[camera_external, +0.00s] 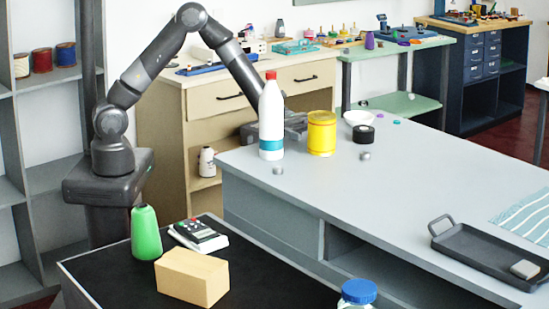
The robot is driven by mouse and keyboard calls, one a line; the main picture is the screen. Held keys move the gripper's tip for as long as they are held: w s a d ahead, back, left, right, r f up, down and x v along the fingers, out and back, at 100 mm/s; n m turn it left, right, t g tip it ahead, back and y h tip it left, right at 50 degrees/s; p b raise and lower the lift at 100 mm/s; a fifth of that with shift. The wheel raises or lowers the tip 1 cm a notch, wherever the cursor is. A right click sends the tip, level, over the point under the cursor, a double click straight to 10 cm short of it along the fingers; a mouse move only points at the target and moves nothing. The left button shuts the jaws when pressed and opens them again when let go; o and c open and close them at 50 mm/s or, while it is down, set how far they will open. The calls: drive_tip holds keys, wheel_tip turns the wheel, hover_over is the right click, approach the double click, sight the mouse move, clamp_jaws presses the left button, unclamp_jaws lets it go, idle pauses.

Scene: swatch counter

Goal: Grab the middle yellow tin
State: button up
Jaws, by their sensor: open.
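One yellow tin (321,134) stands upright near the back left end of the grey counter. I see no other yellow tin. My arm reaches down behind a white bottle with a red cap (271,108). My gripper (297,124) is low, just left of the yellow tin and partly hidden by the bottle. It is open. I cannot tell whether its fingers touch the tin.
A white bowl (358,118), a roll of black tape (363,134) and small grey pieces lie near the tin. A dark tray (488,254) and a striped cloth (526,216) lie at the right. The counter's middle (400,190) is clear.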

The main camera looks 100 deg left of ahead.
sight(331, 137)
drive_tip(key=x, duration=0.6)
drive_tip(key=shift+w+r, duration=0.15)
drive_tip(key=shift+w, duration=0.1)
drive_tip(key=c, duration=1.3)
drive_tip(key=shift+c, duration=0.9)
drive_tip(key=shift+r, duration=0.15)
